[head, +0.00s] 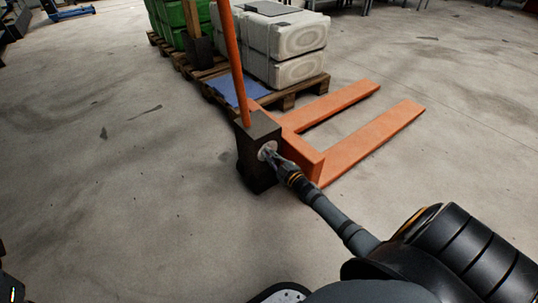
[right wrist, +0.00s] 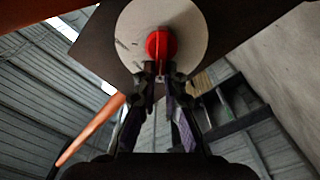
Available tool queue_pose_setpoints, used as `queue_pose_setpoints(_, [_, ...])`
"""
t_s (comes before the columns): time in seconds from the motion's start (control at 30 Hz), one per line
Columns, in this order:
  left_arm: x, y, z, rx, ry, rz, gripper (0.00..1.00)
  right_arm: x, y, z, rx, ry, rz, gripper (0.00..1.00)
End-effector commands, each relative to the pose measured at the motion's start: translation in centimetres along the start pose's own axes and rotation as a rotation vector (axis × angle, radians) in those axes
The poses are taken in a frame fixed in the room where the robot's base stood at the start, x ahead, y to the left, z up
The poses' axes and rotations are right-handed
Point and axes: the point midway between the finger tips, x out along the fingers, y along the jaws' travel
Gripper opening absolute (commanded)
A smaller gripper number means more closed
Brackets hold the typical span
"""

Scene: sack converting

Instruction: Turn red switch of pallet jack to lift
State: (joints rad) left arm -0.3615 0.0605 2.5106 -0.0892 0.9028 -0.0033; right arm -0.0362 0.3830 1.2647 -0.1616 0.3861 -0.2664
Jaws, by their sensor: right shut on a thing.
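The orange pallet jack (head: 310,158) stands on the floor with its forks pointing to the upper right. A dark box (head: 258,172) at its near end carries a pale round plate (head: 264,149). In the right wrist view the red switch (right wrist: 158,44) sits in the middle of the round plate (right wrist: 190,33). My right gripper (head: 275,158) reaches the plate. In the right wrist view its fingertips (right wrist: 161,76) are shut on the lower end of the red switch. The head view hides the switch behind the gripper. My left gripper is not in view.
The jack's orange handle (head: 231,62) rises from the box. The concrete floor (head: 120,160) is clear to the left.

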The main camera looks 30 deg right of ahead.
Motion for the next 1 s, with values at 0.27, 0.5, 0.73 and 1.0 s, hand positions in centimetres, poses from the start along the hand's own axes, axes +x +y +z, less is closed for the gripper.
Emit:
queue_pose_setpoints(0.27, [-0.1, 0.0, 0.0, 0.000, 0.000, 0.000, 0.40, -0.3, -0.1, 1.1, -0.003, -0.025, -0.009, 0.31])
queue_pose_setpoints(0.5, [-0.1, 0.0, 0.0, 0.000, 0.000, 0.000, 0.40, -0.4, -0.3, 1.1, -0.002, -0.027, -0.011, 0.32])
queue_pose_setpoints(0.73, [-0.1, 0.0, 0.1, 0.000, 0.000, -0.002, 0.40, -2.4, -0.3, 1.0, -0.004, -0.022, -0.011, 0.32])
queue_pose_setpoints(1.0, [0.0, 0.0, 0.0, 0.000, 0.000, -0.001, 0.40, -8.8, 0.1, 0.2, -0.004, -0.007, -0.005, 0.32])
